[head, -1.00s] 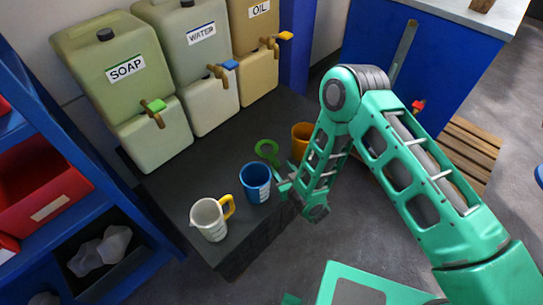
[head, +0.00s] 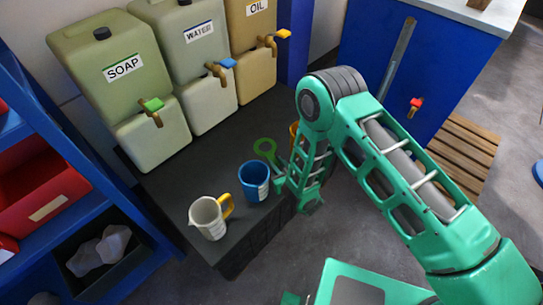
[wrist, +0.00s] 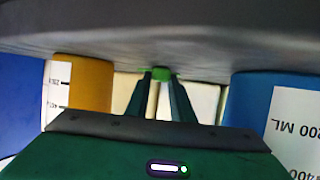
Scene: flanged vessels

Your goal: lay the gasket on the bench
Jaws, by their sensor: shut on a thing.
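The green gasket (head: 265,147), a ring with a tab, shows in the head view between the blue cup and the yellow cup, over the dark bench (head: 180,180). My gripper (head: 279,166) is at its near side, partly hidden by my forearm. In the wrist view my gripper (wrist: 160,88) is shut, with a small green part of the gasket (wrist: 161,73) at its fingertips, close to the dark bench surface (wrist: 220,45). I cannot tell whether the gasket touches the bench.
The blue measuring cup (head: 254,181) stands close to my gripper. The yellow cup (head: 294,130) is mostly hidden behind my arm. A cream jug (head: 209,217) stands near the front edge. Soap (head: 125,80), water and oil tanks with taps line the back.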

